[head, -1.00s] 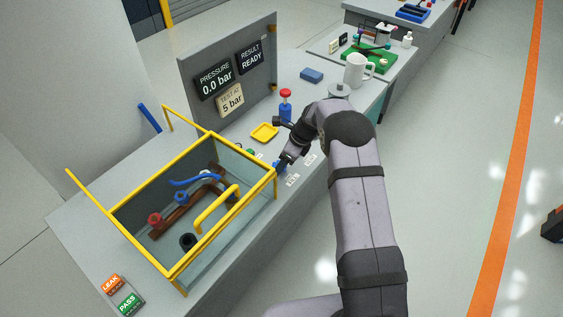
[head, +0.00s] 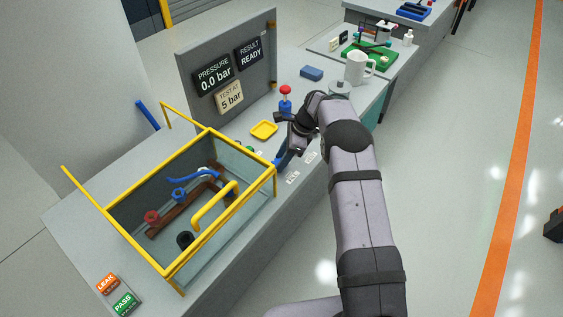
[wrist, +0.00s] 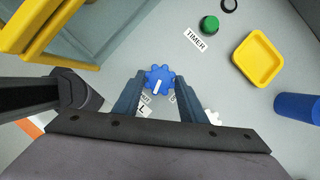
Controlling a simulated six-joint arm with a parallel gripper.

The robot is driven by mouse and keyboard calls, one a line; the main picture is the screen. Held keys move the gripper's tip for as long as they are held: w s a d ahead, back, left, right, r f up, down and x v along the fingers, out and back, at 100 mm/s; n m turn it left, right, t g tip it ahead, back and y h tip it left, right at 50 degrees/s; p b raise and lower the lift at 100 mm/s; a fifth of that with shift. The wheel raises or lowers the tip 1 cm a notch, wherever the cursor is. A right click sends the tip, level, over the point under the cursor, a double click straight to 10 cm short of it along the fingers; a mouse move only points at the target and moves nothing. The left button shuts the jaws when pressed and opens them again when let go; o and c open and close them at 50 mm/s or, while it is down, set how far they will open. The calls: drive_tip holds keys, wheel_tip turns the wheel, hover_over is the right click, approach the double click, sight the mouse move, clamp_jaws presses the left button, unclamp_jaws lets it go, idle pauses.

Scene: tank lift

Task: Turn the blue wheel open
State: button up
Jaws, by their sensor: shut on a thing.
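A blue scalloped wheel (wrist: 159,74) with a white pointer line shows in the wrist view, standing on the grey bench top. My gripper (wrist: 158,82) is shut on it, with one finger on each side. The pointer lies toward the camera, slightly to the left. In the head view, my gripper (head: 279,163) is at the bench beside the tank's right corner, and I cannot clearly make out the wheel there. Another blue wheel (head: 179,195) sits on the brown pipe inside the tank, apart from my gripper.
The yellow-framed tank (head: 207,129) stands close to my gripper's left. A green button (wrist: 210,24), a yellow tray (wrist: 260,58) and a blue cylinder (wrist: 298,107) are near. A grey panel (head: 228,67) stands behind.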

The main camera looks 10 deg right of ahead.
drive_tip(key=shift+w+n+g+b, duration=0.15)
drive_tip(key=shift+n+g+b, duration=0.55)
drive_tip(key=shift+n, duration=1.1)
drive_tip(key=o, duration=1.1)
drive_tip(key=shift+c, duration=0.2)
drive_tip(key=shift+r, duration=0.15)
drive_tip(key=v, duration=0.7)
drive_tip(key=shift+p, duration=0.35)
drive_tip(key=shift+d, duration=0.1)
